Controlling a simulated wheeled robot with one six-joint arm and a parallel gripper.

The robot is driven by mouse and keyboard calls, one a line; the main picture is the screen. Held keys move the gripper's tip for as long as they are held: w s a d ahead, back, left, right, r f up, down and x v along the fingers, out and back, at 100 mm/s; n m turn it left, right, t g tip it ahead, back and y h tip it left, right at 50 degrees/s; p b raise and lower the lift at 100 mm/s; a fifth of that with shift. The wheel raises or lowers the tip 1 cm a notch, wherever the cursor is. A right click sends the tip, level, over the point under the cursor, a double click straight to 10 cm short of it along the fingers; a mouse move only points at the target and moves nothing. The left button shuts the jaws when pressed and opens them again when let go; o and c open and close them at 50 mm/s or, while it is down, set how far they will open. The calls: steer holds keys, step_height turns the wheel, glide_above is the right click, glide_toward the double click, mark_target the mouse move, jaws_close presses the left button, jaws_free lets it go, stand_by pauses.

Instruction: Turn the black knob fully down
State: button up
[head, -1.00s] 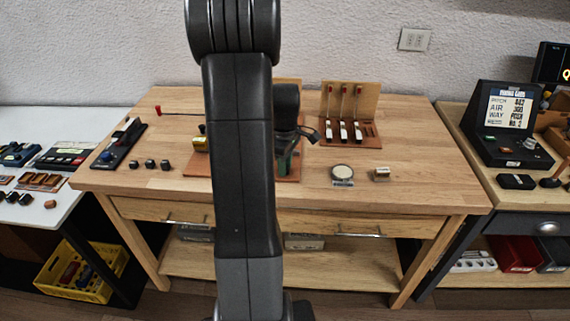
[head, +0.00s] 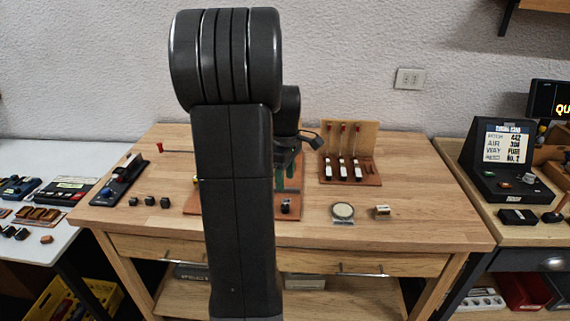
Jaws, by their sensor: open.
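My gripper (head: 311,140) is above the middle of the wooden workbench (head: 400,215), partly behind my arm. Its dark fingers are apart and it looks empty. A small black block or knob (head: 286,206) sits at the front right of a brown board (head: 283,216) with green parts, below my gripper and apart from it. Most of that board is hidden by my arm. Several small black pieces (head: 149,201) stand in a row on the bench at the left. I cannot tell which dark piece is the black knob.
A rack with red-topped upright pieces (head: 349,150) stands right of my gripper. A round pale disc (head: 343,211) and a small metal block (head: 382,212) lie in front of it. A black display console (head: 498,158) stands on the right table. The bench's right end is clear.

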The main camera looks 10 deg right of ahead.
step_height(320, 180, up, 4)
glide_above(285, 206)
steer(key=shift+w+r, duration=0.1)
step_height(285, 206, down, 14)
steer(key=shift+r, duration=0.1)
stand_by(0.8)
